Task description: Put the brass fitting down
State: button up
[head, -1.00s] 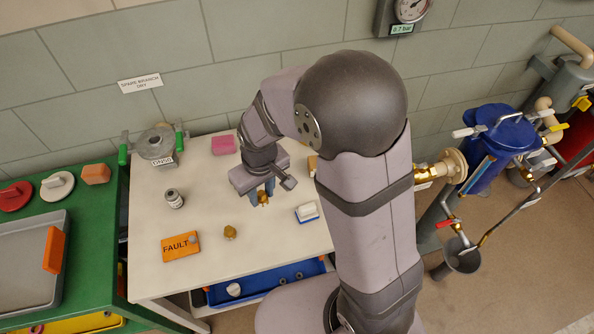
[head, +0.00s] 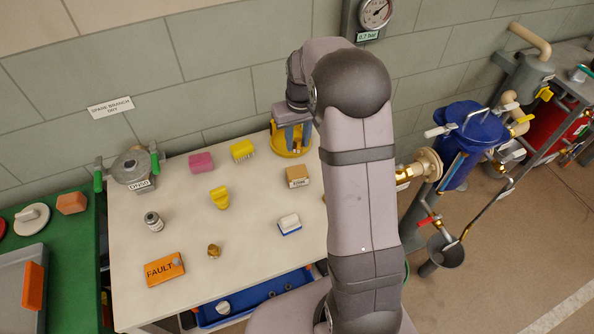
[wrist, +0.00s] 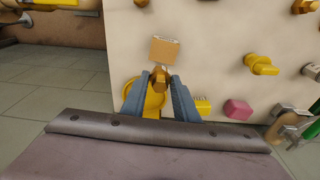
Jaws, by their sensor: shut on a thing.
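In the wrist view my gripper (wrist: 160,84) is shut on the brass fitting (wrist: 160,76), which shows between the fingertips. The fingers and arm hide the fitting in the head view. Another brass-coloured piece (head: 213,251) stands on the table towards the front.
A tan block (head: 298,176) stands just in front of the dish. A yellow handle-shaped piece (head: 219,198), a white-and-blue block (head: 289,224) and an orange FAULT box (head: 164,269) are nearer the front.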

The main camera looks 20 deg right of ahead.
aim_at(296, 170)
jog(key=shift+w+r, duration=0.35)
jog(key=shift+r, duration=0.35)
jog(key=shift+s+a+n, duration=0.25)
jog(key=shift+s+n, duration=0.55)
jog(key=shift+s, duration=0.05)
jog(key=shift+f+p, duration=1.05)
jog(key=shift+f, duration=4)
jog(key=shift+f, duration=0.15)
jog(key=o, duration=1.1)
jog(key=shift+c, duration=0.2)
